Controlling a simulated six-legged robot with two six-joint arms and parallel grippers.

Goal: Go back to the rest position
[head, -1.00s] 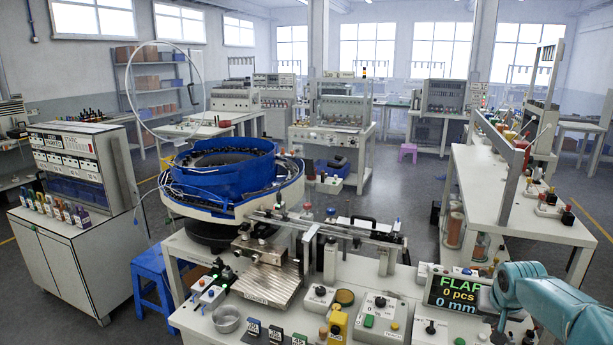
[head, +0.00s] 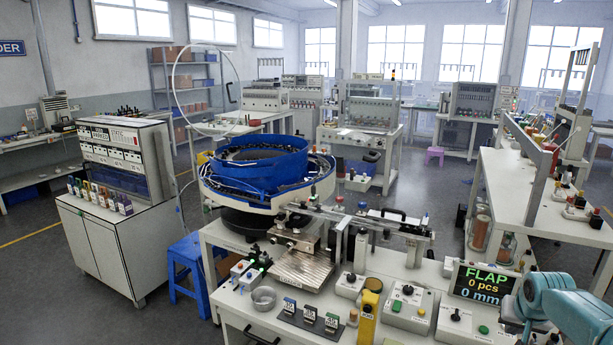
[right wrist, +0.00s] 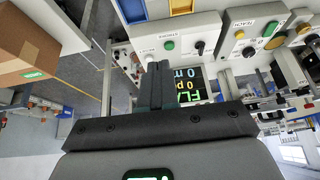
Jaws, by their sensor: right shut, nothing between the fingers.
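My right arm, teal, comes in at the lower right of the head view, beside the black FLAP display (head: 482,281). Its fingertips cannot be made out there. In the right wrist view my right gripper (right wrist: 160,82) shows its dark fingers together, with nothing between them. The same display (right wrist: 188,86) appears upside down behind the fingers. My left gripper is in neither current view.
The white bench (head: 235,310) holds a blue bowl feeder (head: 258,168), a metal cup (head: 263,298) and control boxes. A blue stool (head: 187,262) stands left of it. A cardboard box (right wrist: 30,40) shows in the wrist view. Open floor lies left of the bench.

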